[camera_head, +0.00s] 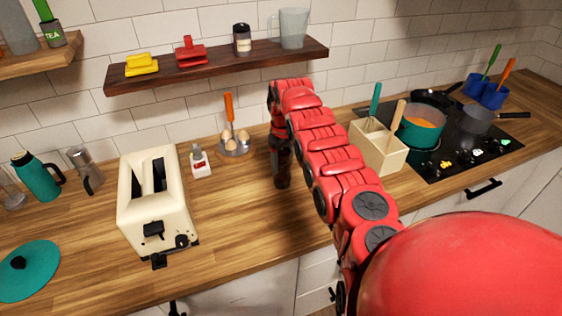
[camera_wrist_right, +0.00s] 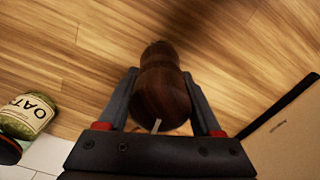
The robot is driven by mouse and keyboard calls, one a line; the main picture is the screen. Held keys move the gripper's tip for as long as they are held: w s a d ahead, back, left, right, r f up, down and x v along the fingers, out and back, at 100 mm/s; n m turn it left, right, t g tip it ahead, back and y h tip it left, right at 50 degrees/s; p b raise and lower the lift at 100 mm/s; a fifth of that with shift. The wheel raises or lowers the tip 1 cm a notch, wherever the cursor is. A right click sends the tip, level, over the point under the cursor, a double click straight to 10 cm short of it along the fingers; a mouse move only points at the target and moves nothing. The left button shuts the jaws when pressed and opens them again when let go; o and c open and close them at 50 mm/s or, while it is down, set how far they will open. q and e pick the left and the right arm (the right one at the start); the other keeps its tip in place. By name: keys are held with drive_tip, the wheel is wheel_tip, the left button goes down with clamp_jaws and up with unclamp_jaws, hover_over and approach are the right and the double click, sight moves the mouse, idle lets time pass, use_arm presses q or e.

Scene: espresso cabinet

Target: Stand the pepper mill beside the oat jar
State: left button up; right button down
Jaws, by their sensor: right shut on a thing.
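The pepper mill (camera_wrist_right: 162,90) is dark brown wood. In the right wrist view it stands between the two fingers of my right gripper (camera_wrist_right: 160,76), which is shut on it. In the head view my right gripper (camera_head: 279,135) points down at the back of the counter, with the dark mill (camera_head: 282,172) below it, partly hard to tell apart from the gripper. The oat jar (camera_wrist_right: 27,115), with a green label area and dark lid, shows at the left of the right wrist view, apart from the mill. I cannot make it out in the head view. My left gripper is not in view.
A cream utensil box (camera_head: 378,148) stands right of my arm; its side (camera_wrist_right: 288,135) shows in the wrist view. An egg holder (camera_head: 234,148) and a toaster (camera_head: 155,205) stand to the left. A dark shelf (camera_head: 220,68) hangs above. Counter in front of the egg holder is clear.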

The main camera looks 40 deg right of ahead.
drive_tip(key=shift+d+f, duration=0.2)
drive_tip(key=shift+c, duration=1.5)
unclamp_jaws()
drive_tip(key=shift+w, duration=0.1)
drive_tip(key=shift+o, duration=1.2)
drive_tip(key=shift+a+r, duration=0.1)
drive_tip(key=shift+a, duration=0.1)
